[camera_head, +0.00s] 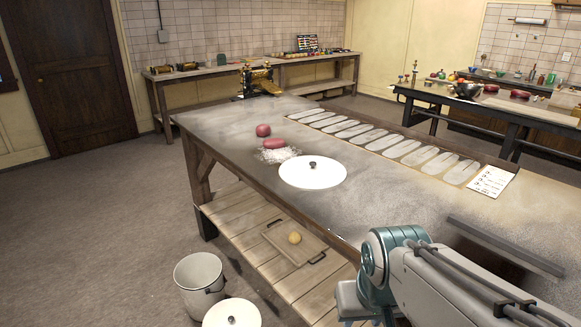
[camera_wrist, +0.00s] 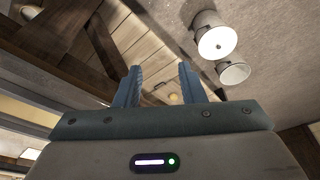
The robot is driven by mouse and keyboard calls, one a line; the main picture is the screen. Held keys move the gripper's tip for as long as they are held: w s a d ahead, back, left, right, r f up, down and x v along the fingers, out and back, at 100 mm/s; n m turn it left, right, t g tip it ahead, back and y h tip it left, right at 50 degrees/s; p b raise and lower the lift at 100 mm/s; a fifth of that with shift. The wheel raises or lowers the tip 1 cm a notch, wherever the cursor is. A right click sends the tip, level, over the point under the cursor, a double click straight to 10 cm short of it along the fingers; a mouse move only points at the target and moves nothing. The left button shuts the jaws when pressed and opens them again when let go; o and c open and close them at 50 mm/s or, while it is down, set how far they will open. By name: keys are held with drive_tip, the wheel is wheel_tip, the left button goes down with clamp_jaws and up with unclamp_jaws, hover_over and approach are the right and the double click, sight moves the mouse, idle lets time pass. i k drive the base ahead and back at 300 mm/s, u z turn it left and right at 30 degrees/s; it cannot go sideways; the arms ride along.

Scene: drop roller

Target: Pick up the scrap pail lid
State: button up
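A white round lid (camera_head: 312,177) with a dark knob lies on the worktable, near its left edge. A second white lid (camera_head: 231,318) with a dark knob shows at the bottom of the head view, cut by the frame edge; the wrist view shows this lid (camera_wrist: 217,42) on top of a white pail (camera_wrist: 205,20). An open white pail (camera_head: 200,290) stands beside it on the floor, and also shows in the wrist view (camera_wrist: 234,74). My gripper (camera_wrist: 160,68) is open and empty, beside the table and apart from both lids.
Red lumps (camera_head: 274,143), white scraps, oval strips (camera_head: 405,147) and a paper card (camera_head: 490,181) lie on top. Open floor (camera_head: 90,240) is at left.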

sight(310, 172)
drive_tip(key=i, duration=0.95)
